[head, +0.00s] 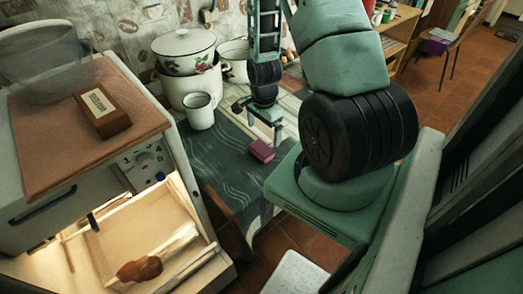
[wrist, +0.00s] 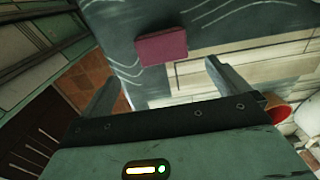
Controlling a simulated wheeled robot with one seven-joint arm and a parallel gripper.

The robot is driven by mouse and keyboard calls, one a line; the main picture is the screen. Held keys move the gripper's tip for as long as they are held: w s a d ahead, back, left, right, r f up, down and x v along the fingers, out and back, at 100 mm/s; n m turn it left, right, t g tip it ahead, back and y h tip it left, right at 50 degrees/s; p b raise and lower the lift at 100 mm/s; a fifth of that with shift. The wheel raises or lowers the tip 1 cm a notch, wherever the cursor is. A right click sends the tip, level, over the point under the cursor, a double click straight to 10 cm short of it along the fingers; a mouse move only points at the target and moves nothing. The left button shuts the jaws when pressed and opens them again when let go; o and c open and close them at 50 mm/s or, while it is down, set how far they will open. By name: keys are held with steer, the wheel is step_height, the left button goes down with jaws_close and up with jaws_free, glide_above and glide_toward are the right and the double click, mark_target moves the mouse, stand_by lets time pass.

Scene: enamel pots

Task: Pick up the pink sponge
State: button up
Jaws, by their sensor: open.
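The pink sponge (head: 262,151) is a small dark-pink block. It lies on the dark patterned cloth (head: 225,160) on the table, close to its edge with the bare boards. My gripper (head: 264,121) is above and just behind the sponge, pointing down. In the wrist view the sponge (wrist: 162,47) shows whole, beyond the open fingertips (wrist: 163,80) and roughly between their lines. The fingers are apart, and nothing is between them. They do not appear to touch the sponge.
A white enamel mug (head: 200,111) stands left of my gripper. Stacked enamel pots (head: 188,70) with a lid stand behind it. A brown box (head: 102,110) lies on the wooden top at left. An open lit drawer (head: 150,230) is below. The cloth between mug and sponge is clear.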

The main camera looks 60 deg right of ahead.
mark_target(262, 148)
steer(key=shift+w+a+f+p, duration=0.1)
steer(key=shift+f+p, duration=0.45)
steer(key=shift+f, duration=1.8)
steer(key=shift+w+a+f+p, duration=0.1)
steer(key=shift+f+p, duration=0.4)
steer(key=shift+f, duration=1.8)
steer(key=c, duration=1)
